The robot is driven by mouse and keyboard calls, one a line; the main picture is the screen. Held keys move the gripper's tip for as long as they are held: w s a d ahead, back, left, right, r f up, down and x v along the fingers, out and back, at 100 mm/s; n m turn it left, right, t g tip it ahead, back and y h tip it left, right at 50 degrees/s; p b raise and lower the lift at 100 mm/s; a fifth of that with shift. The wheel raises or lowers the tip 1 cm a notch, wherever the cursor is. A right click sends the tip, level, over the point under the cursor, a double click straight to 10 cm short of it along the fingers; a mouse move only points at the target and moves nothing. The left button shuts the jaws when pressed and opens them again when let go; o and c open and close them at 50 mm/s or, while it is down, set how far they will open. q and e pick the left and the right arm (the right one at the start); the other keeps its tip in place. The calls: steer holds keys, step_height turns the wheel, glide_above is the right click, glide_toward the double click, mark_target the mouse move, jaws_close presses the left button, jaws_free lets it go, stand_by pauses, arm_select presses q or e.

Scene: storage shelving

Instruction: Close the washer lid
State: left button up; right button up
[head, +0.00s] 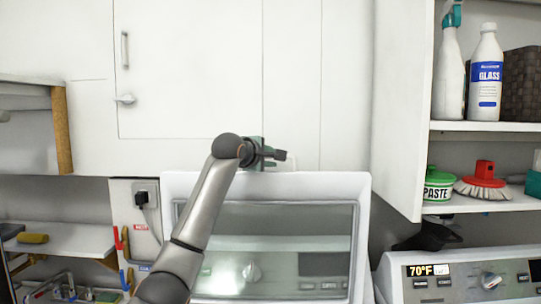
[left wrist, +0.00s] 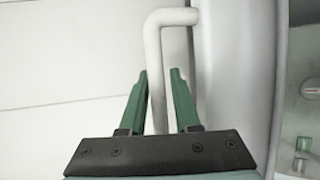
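The washer lid (head: 300,185) stands raised, close to upright, with a white frame around a see-through window. What appears to be the lid's pale edge (left wrist: 232,60) is just right of the fingers. My right gripper is not in view.
A second machine with a lit display (head: 428,270) stands at the right.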

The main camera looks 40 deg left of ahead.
arm_select(q)
steer(key=shift+c, duration=0.4)
jaws_close()
stand_by(1.0)
